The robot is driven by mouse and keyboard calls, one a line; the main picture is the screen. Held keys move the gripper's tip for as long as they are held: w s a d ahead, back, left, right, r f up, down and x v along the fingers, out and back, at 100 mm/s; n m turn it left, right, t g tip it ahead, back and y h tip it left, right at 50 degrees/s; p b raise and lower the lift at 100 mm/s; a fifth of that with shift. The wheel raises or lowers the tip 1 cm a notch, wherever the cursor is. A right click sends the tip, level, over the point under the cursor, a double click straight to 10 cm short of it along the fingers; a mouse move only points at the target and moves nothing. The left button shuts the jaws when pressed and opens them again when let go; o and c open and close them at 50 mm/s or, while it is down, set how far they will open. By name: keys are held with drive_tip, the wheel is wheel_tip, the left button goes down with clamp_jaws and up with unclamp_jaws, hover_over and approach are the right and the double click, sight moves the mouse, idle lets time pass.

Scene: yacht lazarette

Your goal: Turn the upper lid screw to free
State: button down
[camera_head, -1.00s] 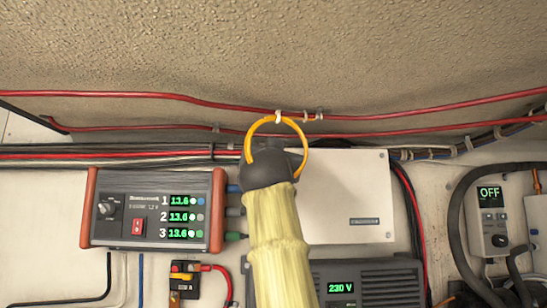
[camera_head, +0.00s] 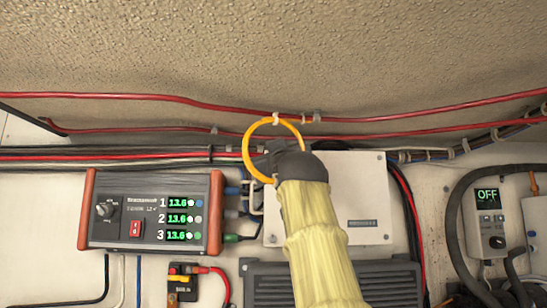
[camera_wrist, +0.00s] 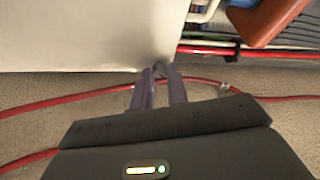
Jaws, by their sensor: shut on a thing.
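The white box with its lid (camera_head: 360,200) is mounted on the wall below the red cables, and its pale face also fills the upper left of the wrist view (camera_wrist: 80,35). In the wrist view, the two purple fingers of my gripper (camera_wrist: 161,74) are close together at the box's edge. They are shut on a small grey round piece (camera_wrist: 162,65), which looks like the upper lid screw; its head is mostly hidden between the fingertips. In the head view, my dark wrist and yellow-sleeved arm cover the box's upper left, so the fingertips and screw are hidden there.
An orange loop (camera_head: 246,152) hangs from the upper red cable (camera_head: 400,116), close beside my wrist. A charger with orange sides (camera_head: 150,211) is to the left. A grey ribbed unit (camera_head: 265,290) is below. A controller reading OFF (camera_head: 489,218) is at the right.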

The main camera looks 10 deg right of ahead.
drive_tip(key=shift+s+d+r+n+g+y+p, duration=0.1)
drive_tip(key=shift+n+g+y+p, duration=0.65)
drive_tip(key=shift+n, duration=1.5)
drive_tip(key=shift+w+d+r+n+g+y+p, duration=0.15)
drive_tip(key=shift+n+g+y+p, duration=0.25)
drive_tip(key=shift+n+y+p, duration=1.3)
drive_tip(key=shift+s+d+r+n+g+h+p, duration=0.15)
drive_tip(key=shift+n+g+p, duration=0.4)
drive_tip(key=shift+n, duration=2.3)
drive_tip(key=shift+a+f, duration=0.1)
drive_tip(key=c, duration=1.4)
unclamp_jaws()
drive_tip(key=shift+o, duration=0.2)
